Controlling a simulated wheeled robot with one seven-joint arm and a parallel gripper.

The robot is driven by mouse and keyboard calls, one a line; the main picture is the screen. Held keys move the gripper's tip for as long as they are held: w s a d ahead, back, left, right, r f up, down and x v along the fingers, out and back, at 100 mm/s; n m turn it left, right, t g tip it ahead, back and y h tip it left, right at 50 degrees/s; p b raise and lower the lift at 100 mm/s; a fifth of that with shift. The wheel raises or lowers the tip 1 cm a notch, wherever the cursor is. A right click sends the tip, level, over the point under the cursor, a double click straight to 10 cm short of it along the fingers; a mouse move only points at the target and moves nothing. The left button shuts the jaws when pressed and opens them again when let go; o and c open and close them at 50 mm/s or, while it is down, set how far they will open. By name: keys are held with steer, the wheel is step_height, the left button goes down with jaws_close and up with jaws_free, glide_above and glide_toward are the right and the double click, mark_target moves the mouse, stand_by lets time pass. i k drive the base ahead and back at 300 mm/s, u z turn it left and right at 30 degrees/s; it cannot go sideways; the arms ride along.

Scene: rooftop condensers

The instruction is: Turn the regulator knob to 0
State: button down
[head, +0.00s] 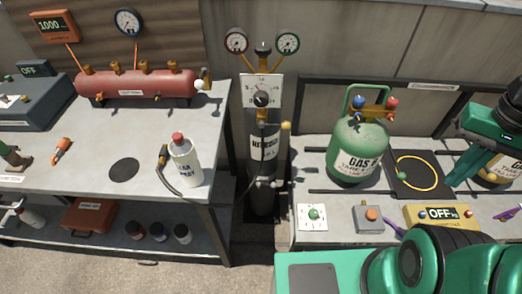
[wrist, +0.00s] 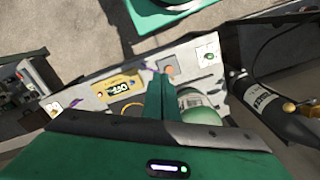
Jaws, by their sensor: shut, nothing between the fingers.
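The regulator knob (head: 261,100) is a small dark knob on a white scale plate (head: 262,83), on top of the black nitrogen cylinder (head: 263,170). I cannot read its setting clearly. Two round gauges, left (head: 236,40) and right (head: 288,42), stand above it. My gripper (head: 452,181) is at the right of the head view, over the right bench and well apart from the knob. In the wrist view its green fingers (wrist: 157,90) are together and empty. The cylinder (wrist: 258,98) lies at the right there; the knob cannot be made out.
A green gas tank (head: 358,150) stands on the right bench, between my gripper and the cylinder. A yellow OFF display (head: 437,214) and a grey box with an orange button (head: 369,218) lie in front. The left bench holds a white bottle (head: 186,162) and a red manifold (head: 135,84).

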mark_target(260, 98)
steer(key=u, duration=0.5)
steer(key=k, duration=1.15)
steer(key=u, duration=0.6)
steer(key=i, duration=0.45)
steer(key=z, duration=0.05)
